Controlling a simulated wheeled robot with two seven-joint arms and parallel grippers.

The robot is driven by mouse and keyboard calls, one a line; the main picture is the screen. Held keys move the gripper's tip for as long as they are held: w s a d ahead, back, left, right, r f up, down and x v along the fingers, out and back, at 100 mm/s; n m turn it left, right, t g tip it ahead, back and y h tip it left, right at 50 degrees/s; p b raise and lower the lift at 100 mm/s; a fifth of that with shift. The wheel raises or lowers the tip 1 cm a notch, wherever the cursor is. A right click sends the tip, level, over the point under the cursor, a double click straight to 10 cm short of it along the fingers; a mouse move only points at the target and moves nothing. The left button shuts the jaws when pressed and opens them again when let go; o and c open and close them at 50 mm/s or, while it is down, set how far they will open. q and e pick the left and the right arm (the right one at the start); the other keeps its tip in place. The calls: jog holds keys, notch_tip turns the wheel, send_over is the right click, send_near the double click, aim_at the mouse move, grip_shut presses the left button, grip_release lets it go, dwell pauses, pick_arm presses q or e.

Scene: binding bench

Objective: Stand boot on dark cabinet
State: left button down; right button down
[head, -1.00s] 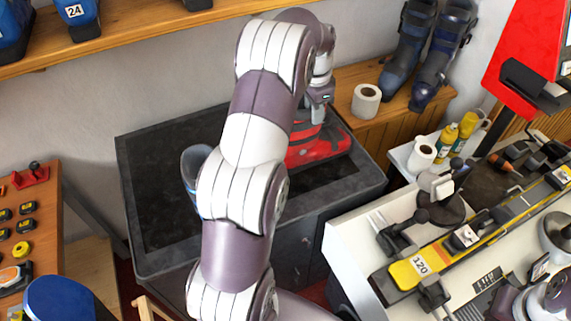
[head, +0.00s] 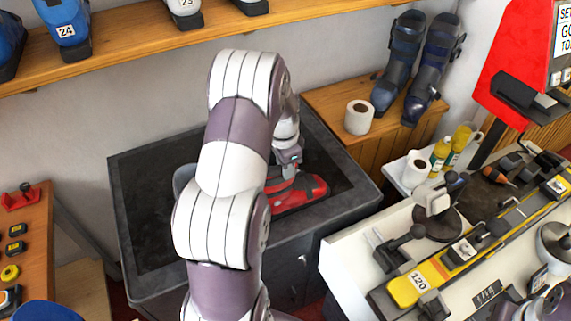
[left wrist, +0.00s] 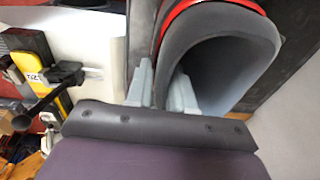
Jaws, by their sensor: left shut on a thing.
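The boot (head: 303,196) is red and dark, with its toe pointing right in the head view. My left gripper (head: 289,158) is shut on the boot's upper. In the left wrist view, the gripper fingers (left wrist: 163,88) sit either side of the cuff wall of the open, grey-lined boot (left wrist: 262,42). My left arm hides part of the boot and cabinet top.
Dark blue boots (head: 400,62) and a paper roll (head: 359,117) stand on the wooden bench behind. A white workbench (head: 345,262) adjoins at right. A boot shelf (head: 140,44) runs above.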

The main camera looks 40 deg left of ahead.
pick_arm(q)
jog(key=c, duration=1)
grip_release()
jog(key=shift+s, duration=0.1)
